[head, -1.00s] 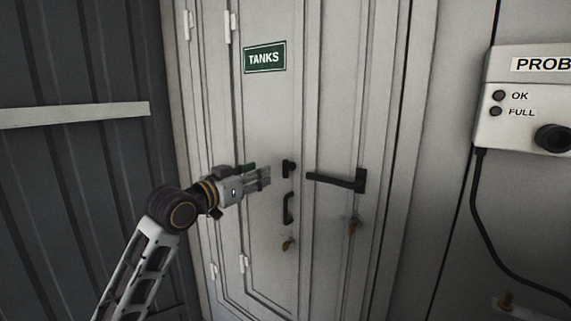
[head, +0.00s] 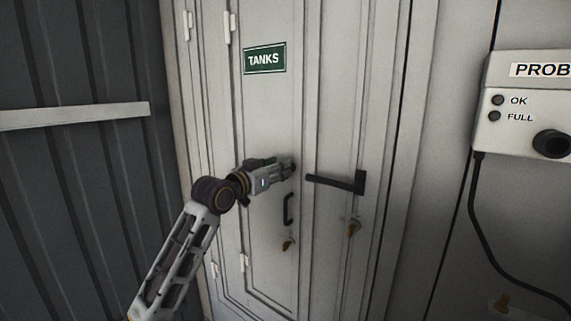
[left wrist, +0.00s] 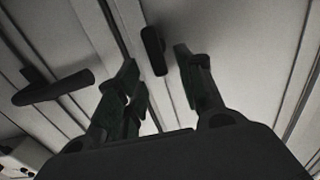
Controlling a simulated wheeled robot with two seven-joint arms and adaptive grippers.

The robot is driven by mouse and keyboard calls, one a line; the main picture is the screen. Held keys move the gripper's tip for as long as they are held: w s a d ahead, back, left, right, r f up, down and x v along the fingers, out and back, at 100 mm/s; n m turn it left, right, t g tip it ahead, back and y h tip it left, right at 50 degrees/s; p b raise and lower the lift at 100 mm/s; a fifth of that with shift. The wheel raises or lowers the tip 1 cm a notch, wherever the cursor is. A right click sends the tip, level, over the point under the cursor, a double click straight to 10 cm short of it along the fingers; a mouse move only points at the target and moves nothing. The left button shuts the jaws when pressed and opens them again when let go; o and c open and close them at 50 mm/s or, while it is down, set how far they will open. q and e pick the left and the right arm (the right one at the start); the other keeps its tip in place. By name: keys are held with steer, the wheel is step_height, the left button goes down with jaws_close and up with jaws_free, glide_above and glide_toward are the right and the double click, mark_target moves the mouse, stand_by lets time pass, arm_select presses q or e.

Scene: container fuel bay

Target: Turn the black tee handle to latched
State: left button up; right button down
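The black tee handle (left wrist: 153,50) sits on the pale door panel. In the left wrist view it shows as a short dark bar in the gap beyond my two fingertips. My right gripper is not in view.
A long black lever (head: 335,182) sticks out just right of the tee handle. The green TANKS sign (head: 265,59) is above. A probe box (head: 525,100) hangs at the right.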

arm_select(q)
steer(key=shift+p+x, duration=0.3)
steer(key=shift+x, duration=1.8)
jaws_close()
